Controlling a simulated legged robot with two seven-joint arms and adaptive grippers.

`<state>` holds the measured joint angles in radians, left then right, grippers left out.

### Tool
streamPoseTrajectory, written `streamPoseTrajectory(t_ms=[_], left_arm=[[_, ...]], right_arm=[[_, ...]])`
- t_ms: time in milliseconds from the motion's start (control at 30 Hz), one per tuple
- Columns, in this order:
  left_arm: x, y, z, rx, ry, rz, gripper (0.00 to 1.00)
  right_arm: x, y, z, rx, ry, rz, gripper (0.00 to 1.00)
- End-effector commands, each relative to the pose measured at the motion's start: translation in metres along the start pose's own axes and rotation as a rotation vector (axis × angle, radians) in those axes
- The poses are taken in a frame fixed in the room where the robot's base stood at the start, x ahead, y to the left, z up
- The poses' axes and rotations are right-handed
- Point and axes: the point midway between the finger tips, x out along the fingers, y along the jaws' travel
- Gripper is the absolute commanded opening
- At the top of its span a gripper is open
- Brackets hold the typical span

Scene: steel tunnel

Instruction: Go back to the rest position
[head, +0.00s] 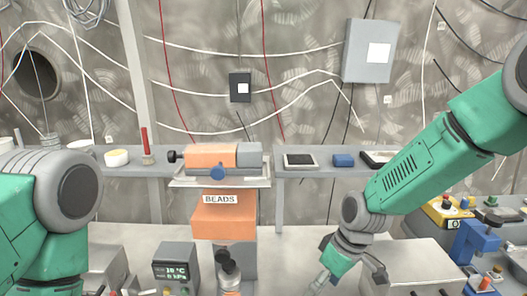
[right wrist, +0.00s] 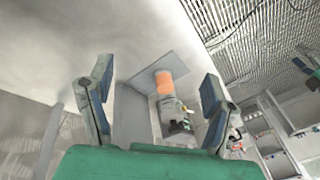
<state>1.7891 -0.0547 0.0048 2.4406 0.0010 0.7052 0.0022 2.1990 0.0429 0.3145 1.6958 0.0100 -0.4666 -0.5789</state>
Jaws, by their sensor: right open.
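My right arm comes down from the upper right in the head view. Its gripper (head: 322,283) hangs low over the bench, partly cut by the bottom edge. In the right wrist view the two fingers of my right gripper (right wrist: 155,78) are wide apart with nothing held between them. An orange and grey object (right wrist: 166,85) shows beyond the fingers, apart from them. My left arm fills the lower left of the head view, and its gripper is outside the picture.
A shelf (head: 310,172) crosses the back, with an orange and grey machine (head: 212,156) on it. An orange box marked BEADS (head: 224,221) stands below. A dark-capped bottle (head: 229,277), a display box (head: 176,266) and a blue fixture (head: 475,240) stand on the bench.

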Motion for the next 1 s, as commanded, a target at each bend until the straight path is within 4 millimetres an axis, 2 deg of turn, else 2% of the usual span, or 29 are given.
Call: streamPoseTrajectory(t_ms=[33, 100, 167, 200, 300, 433, 600, 700, 767, 1000], left_arm=[[0.0, 0.0, 0.0, 0.0, 0.0, 0.0, 0.48], [0.0, 0.0, 0.0, 0.0, 0.0, 0.0, 0.48], [0.0, 0.0, 0.0, 0.0, 0.0, 0.0, 0.48], [0.0, 0.0, 0.0, 0.0, 0.0, 0.0, 0.48], [0.0, 0.0, 0.0, 0.0, 0.0, 0.0, 0.48], [0.0, 0.0, 0.0, 0.0, 0.0, 0.0, 0.48], [0.0, 0.0, 0.0, 0.0, 0.0, 0.0, 0.48], [0.003, 0.0, 0.0, 0.0, 0.0, 0.0, 0.48], [0.023, 0.0, 0.001, 0.0, 0.002, 0.0, 0.48], [0.08, 0.001, 0.004, 0.0, 0.0, 0.0, 0.48]], right_arm=[[0.029, -0.001, 0.033, 0.065, -0.024, 0.006, 0.74], [0.062, -0.001, 0.076, 0.16, -0.04, 0.029, 0.74], [0.086, -0.003, 0.116, 0.241, -0.054, 0.051, 0.74], [0.099, -0.006, 0.143, 0.294, -0.063, 0.067, 0.74], [0.123, -0.016, 0.21, 0.419, -0.084, 0.11, 0.74], [0.133, -0.033, 0.283, 0.554, -0.103, 0.164, 0.74], [0.126, -0.058, 0.361, 0.694, -0.122, 0.231, 0.74], [0.118, -0.07, 0.396, 0.762, -0.128, 0.268, 0.74], [0.139, -0.061, 0.39, 0.745, -0.112, 0.269, 0.74], [0.194, -0.046, 0.391, 0.708, -0.1, 0.277, 0.74]])
